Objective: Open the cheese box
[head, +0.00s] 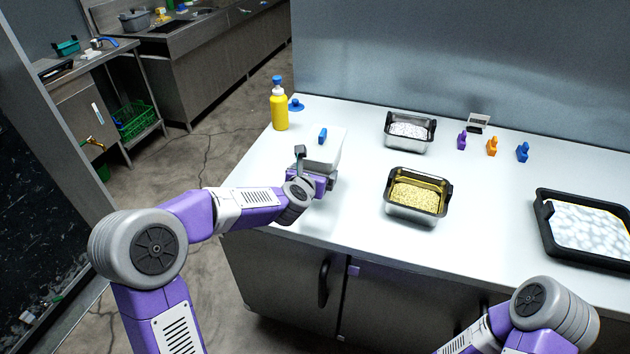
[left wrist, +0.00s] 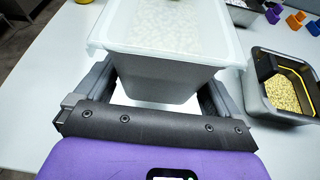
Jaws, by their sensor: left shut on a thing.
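A white box (head: 318,152) with pale sides, which I take for the cheese box, stands at the left front part of the counter. A small blue piece (head: 322,136) shows at its top. In the left wrist view the box (left wrist: 160,78) has a translucent rim or lid, and white bits show through or inside it. I cannot tell for sure whether a lid is on. My left gripper (head: 322,182) is at the near side of the box, with its fingers on either side, shut on it. My right arm shows at the lower right, but its gripper is out of view.
A yellow bottle (head: 279,106) stands behind the box at left. A steel pan of yellow bits (head: 393,201) and one of white bits (head: 390,139) stand to the right. Purple, orange (head: 492,147) and blue clips and a black tray (head: 543,222) are farther right.

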